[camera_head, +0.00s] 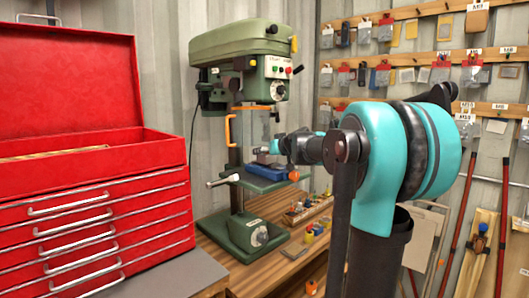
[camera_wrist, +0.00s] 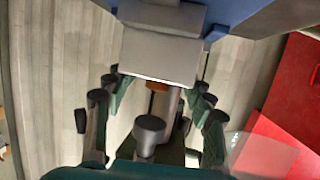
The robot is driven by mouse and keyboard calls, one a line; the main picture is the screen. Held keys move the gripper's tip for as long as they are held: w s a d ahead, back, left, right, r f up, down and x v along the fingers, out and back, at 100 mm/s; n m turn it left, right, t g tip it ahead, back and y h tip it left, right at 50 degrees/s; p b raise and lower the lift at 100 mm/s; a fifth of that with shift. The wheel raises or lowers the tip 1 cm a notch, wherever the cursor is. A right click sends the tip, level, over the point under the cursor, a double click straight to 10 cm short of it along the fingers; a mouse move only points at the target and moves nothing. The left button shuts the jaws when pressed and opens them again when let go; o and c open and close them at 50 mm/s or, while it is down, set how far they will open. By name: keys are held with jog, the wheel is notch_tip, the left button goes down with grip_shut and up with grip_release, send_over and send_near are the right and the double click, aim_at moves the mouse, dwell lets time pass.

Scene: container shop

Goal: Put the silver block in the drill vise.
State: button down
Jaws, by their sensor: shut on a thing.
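The silver block (camera_wrist: 158,57) is in the upper middle of the wrist view, between the fingertips of my gripper (camera_wrist: 158,82). My gripper is shut on it. The drill vise shows as blue parts (camera_wrist: 245,18) at the top of the wrist view, right by the block. In the head view the blue vise (camera_head: 262,173) sits on the drill press table, and my gripper (camera_head: 280,146) is just above and beside its right part.
The green drill press (camera_head: 232,60) stands on a wooden bench, its head above the vise. An orange handle-like frame (camera_head: 230,128) is near my gripper. A red tool chest (camera_head: 75,130) fills the left. Small coloured items (camera_head: 308,212) lie on the bench.

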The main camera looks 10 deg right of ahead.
jog(key=shift+f, duration=0.35)
jog(key=shift+f, duration=0.2)
jog(key=c, duration=0.6)
grip_release()
jog(key=shift+r, duration=0.25)
jog(key=v, duration=1.2)
jog(key=shift+s+r, duration=0.1)
jog(key=shift+r, duration=0.15)
